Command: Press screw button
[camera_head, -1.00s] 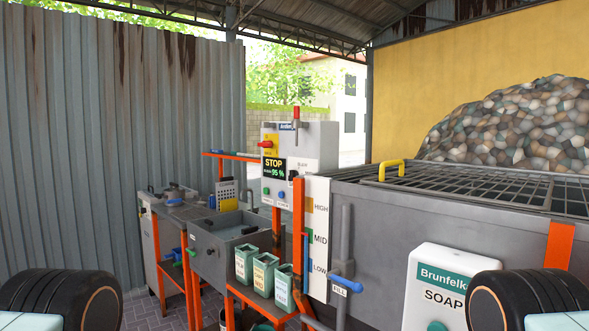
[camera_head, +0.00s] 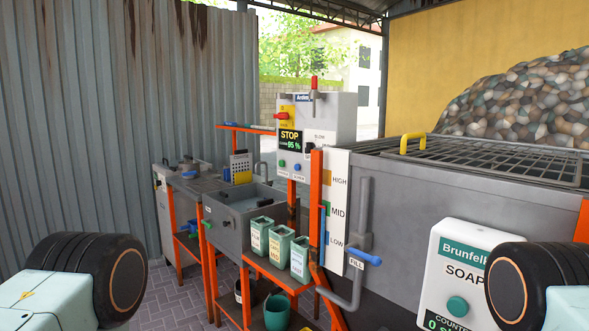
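The grey control box (camera_head: 325,119) stands in the middle distance on an orange frame. Its screen (camera_head: 290,141) reads STOP and 95 %. Below the screen are a green button (camera_head: 283,163) and a blue button (camera_head: 298,167); their labels are too small to read, so I cannot tell which is the screw button. A red-and-yellow switch (camera_head: 284,116) and a dark knob (camera_head: 309,147) are also on its face. Neither of my grippers is in view; only parts of my arms show at the lower left and lower right.
A grey tank (camera_head: 405,210) with a grating (camera_head: 500,160) stands right of the box. A soap dispenser (camera_head: 465,262) is at the front right. Green containers (camera_head: 281,245), a sink (camera_head: 225,230) and orange posts crowd the space below the box. Brick floor (camera_head: 165,300) is open at the left.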

